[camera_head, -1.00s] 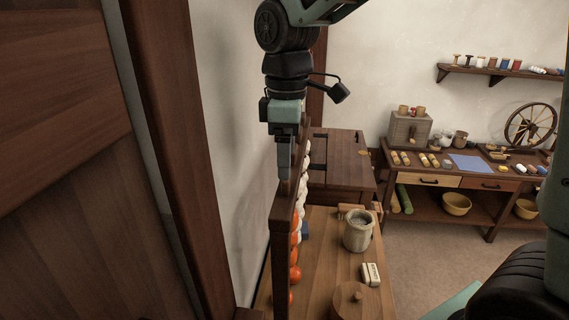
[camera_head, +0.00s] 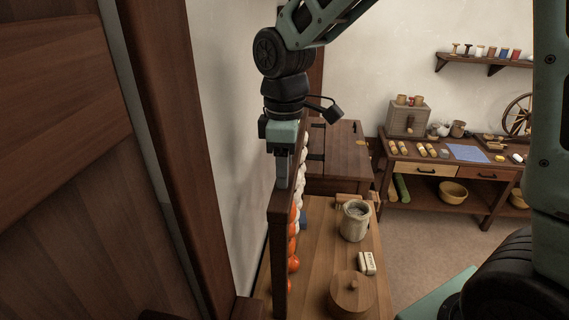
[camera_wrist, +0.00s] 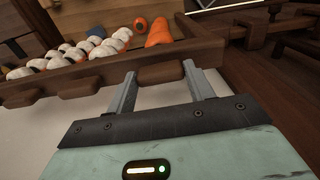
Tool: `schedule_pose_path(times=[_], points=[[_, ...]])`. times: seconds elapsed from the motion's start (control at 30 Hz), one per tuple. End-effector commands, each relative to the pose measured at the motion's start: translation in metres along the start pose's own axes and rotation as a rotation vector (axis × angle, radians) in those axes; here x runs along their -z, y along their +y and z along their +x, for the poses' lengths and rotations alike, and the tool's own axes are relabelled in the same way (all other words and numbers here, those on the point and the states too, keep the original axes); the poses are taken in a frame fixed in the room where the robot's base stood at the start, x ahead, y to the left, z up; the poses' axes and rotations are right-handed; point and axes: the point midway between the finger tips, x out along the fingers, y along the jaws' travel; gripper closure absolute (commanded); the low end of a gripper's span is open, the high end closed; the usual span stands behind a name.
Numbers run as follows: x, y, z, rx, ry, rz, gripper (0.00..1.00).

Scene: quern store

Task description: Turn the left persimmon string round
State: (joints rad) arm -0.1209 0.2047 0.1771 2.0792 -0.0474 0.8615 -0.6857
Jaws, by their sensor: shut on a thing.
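The persimmon strings hang along a dark wooden rail (camera_head: 278,207), with orange persimmons (camera_head: 293,264) at the near end and whitish ones (camera_head: 303,160) farther back. In the wrist view, the orange fruit (camera_wrist: 158,33) lies just past the rail, in line with my fingers, and several whitish ones (camera_wrist: 70,54) are to its left. My gripper (camera_head: 283,186) is at the rail's top. In the wrist view my gripper (camera_wrist: 163,78) has its two fingers on either side of a wooden toggle (camera_wrist: 160,74) and is shut on it. The string's lower part is partly hidden by the rail.
Two more toggles (camera_wrist: 78,88) sit along the rail to the left. A wall stands close on the rail's left.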

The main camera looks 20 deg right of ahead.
Motion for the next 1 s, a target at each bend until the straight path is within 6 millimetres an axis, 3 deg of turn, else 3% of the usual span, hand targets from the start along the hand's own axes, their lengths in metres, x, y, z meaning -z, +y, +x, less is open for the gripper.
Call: schedule_pose_path(times=[0.3,0.33,0.4,0.77,1.0], points=[[0.0,0.0,-0.001,0.0,0.001,0.047,0.7],[0.0,0.0,-0.001,0.0,0.001,0.047,0.45],[0.0,0.0,-0.001,0.0,0.001,0.047,0.25],[0.001,0.001,-0.004,-0.002,0.002,0.045,0.25],[0.001,0.001,-0.039,-0.005,0.005,0.045,0.25]])
